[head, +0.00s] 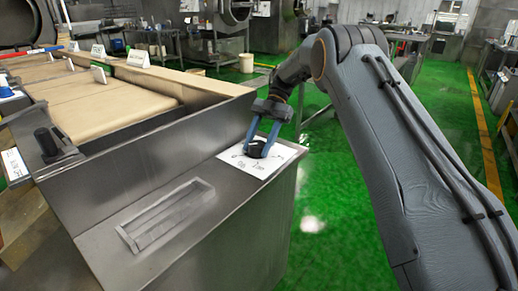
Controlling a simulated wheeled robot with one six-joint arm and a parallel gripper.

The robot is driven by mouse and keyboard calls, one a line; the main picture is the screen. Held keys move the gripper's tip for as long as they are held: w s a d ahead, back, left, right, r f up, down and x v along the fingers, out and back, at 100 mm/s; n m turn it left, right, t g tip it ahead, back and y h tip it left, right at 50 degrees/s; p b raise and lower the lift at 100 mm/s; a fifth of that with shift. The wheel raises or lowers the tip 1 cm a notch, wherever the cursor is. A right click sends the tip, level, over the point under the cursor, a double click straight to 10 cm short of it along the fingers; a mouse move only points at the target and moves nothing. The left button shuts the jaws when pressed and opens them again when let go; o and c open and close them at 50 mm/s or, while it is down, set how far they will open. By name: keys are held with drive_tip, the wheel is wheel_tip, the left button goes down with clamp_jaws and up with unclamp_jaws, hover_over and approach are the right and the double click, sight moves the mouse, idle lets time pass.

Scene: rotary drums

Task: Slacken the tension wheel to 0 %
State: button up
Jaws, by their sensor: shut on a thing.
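The tension wheel (256,149) is a small dark knob on a white marked plate (279,161), on the flat metal top at the near right corner of the machine. My gripper (256,143) comes down from above with its two blue fingers on either side of the knob, shut on it. The marks on the plate are too small to read, and the fingers cover part of the knob, so its setting cannot be told.
The steel machine (170,225) has a recessed slot (166,216) in its top and a tan belt (110,110) behind. A dark post (46,141) stands at left. Green floor (325,215) is open to the right. Drums (232,12) stand at the back.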

drive_tip(key=shift+s+a, duration=0.1)
drive_tip(key=shift+s, duration=0.05)
drive_tip(key=o, duration=1.1)
drive_tip(key=shift+c, duration=0.2)
drive_tip(key=shift+r, duration=0.1)
